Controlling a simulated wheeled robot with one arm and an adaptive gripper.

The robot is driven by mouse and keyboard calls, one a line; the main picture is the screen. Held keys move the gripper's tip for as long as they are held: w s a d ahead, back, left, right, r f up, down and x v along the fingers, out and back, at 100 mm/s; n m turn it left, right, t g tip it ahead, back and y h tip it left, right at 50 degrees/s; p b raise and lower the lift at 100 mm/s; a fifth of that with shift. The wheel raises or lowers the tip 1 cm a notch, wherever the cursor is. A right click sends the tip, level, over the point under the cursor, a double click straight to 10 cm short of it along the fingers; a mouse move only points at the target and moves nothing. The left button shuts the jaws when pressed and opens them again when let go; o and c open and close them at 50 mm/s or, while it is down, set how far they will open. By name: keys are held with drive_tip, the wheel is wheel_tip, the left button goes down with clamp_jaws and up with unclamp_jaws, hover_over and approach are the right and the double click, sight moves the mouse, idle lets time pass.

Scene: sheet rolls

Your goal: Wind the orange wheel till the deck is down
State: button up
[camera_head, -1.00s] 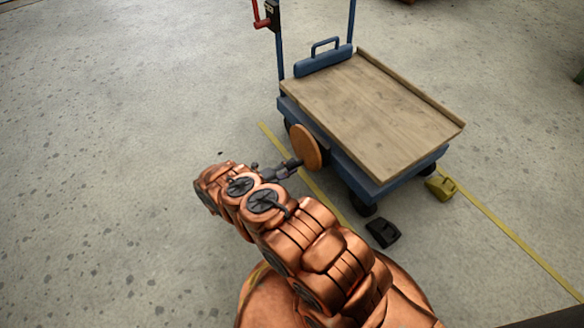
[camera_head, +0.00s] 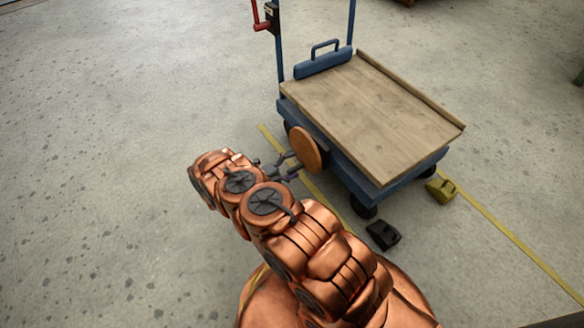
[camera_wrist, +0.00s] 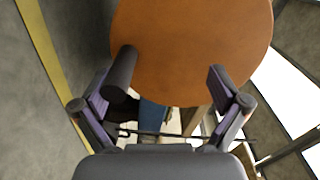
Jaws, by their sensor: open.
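The orange wheel (camera_head: 306,149) is a flat disc on the near left side of the cart, below its deck. In the wrist view the wheel (camera_wrist: 190,50) fills the top middle, and a dark crank knob (camera_wrist: 122,72) stands out from its lower left edge. The wooden deck (camera_head: 375,110) sits on a blue cart frame (camera_head: 390,180). My gripper (camera_head: 287,167) is beside the wheel. In the wrist view my gripper (camera_wrist: 165,92) is open, with the knob close to its left finger; I cannot tell whether they touch. Nothing is held between the fingers.
A black wedge (camera_head: 383,234) and an olive wedge (camera_head: 441,188) lie on the floor by the cart's wheels. A red crank handle (camera_head: 262,22) is on the cart's rear post. A yellow line (camera_head: 510,235) runs along the floor. The floor at left is clear.

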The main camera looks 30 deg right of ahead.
sight(301, 142)
drive_tip(key=shift+o, duration=0.3)
drive_tip(key=r, duration=0.1)
drive_tip(key=w+r, duration=0.1)
drive_tip(key=r, duration=0.1)
drive_tip(key=w+a+r, duration=0.1)
drive_tip(key=shift+r, duration=0.35)
drive_tip(key=shift+w+a+r, duration=0.15)
drive_tip(key=shift+w+r, duration=0.25)
drive_tip(key=shift+r, duration=0.1)
drive_tip(key=shift+t, duration=0.4)
drive_tip(key=shift+s+r, duration=0.4)
drive_tip(key=shift+r, duration=0.4)
drive_tip(key=s+y, duration=0.1)
drive_tip(key=s+a+y, duration=0.1)
drive_tip(key=shift+s+a+f, duration=0.2)
drive_tip(key=shift+s+f, duration=0.15)
drive_tip(key=c, duration=0.3)
drive_tip(key=shift+s+a+r+m, duration=0.25)
drive_tip(key=shift+s+r+m, duration=0.25)
drive_tip(key=shift+s+r, duration=0.35)
drive_tip(key=shift+c, duration=1)
drive_tip(key=w+a+f+b, duration=0.1)
drive_tip(key=a+f+b, duration=0.1)
drive_tip(key=a+f, duration=0.2)
drive_tip(key=shift+w+a+n, duration=0.15)
drive_tip(key=shift+a+n, duration=0.15)
drive_tip(key=shift+a, duration=1.6)
